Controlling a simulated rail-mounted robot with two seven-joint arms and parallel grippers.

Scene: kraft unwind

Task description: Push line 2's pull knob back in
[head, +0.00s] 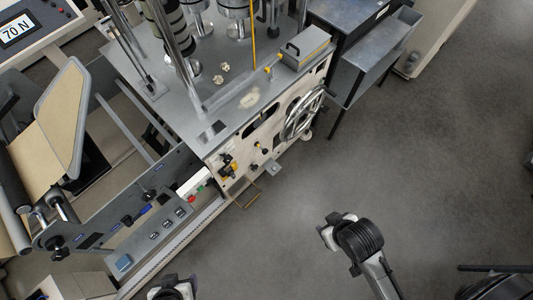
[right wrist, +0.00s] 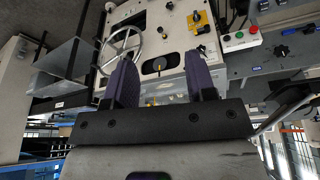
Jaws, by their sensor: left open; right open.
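The machine's cream front panel (head: 278,122) carries several small controls, and it also fills the middle of the right wrist view (right wrist: 180,38). My right gripper (right wrist: 162,82) is open, empty and apart from the panel. My left gripper (head: 170,286) is at the bottom edge of the head view, partly cut off.
A spoked handwheel (head: 303,113) stands out from the panel, beside the knobs. The floor (head: 400,165) in front is clear.

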